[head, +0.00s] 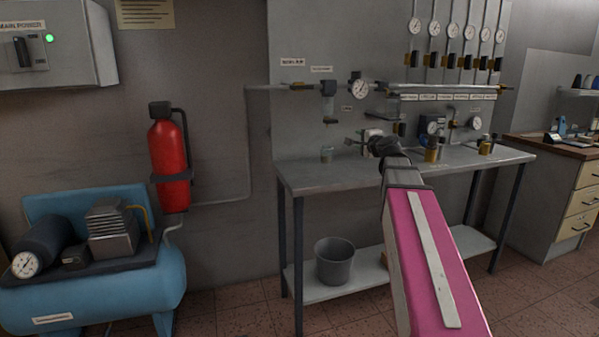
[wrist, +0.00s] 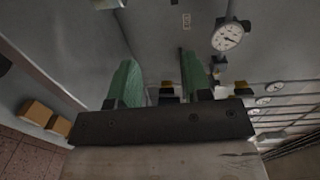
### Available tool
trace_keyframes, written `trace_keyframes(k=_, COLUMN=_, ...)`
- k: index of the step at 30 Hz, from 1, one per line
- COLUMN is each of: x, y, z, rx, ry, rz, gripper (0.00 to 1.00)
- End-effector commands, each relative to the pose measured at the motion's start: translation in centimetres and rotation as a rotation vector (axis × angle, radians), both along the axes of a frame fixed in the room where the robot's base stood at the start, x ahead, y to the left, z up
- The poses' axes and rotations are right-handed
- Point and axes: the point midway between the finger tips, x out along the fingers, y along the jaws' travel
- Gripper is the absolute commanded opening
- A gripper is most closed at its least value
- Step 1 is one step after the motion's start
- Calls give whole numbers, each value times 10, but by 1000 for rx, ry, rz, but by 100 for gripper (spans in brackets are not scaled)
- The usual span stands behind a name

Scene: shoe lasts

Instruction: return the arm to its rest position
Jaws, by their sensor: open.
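My arm (head: 430,255), with a pink link, reaches up from the lower right of the head view toward the grey metal bench. My gripper (head: 352,141) is at its far end, above the bench top and in front of the grey panel. In the wrist view my gripper (wrist: 155,85) shows two green fingers set wide apart, with nothing held between them. The fingertips point toward the panel. From the head view I cannot tell how near they are to the fittings behind them.
Gauges (head: 360,88) and pipes cover the panel. A grey bucket (head: 334,262) stands on the lower shelf. A red extinguisher (head: 170,160) and blue compressor (head: 95,285) are left. The floor between compressor and bench is clear.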

Motion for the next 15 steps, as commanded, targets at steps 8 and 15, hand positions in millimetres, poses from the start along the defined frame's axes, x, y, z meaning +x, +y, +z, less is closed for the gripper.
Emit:
trace_keyframes(k=8, x=-7, y=13, z=-47, rx=-119, ry=68, rz=47, gripper=45)
trace_keyframes(k=15, x=-20, y=30, z=-113, rx=-285, ry=169, rz=125, gripper=45)
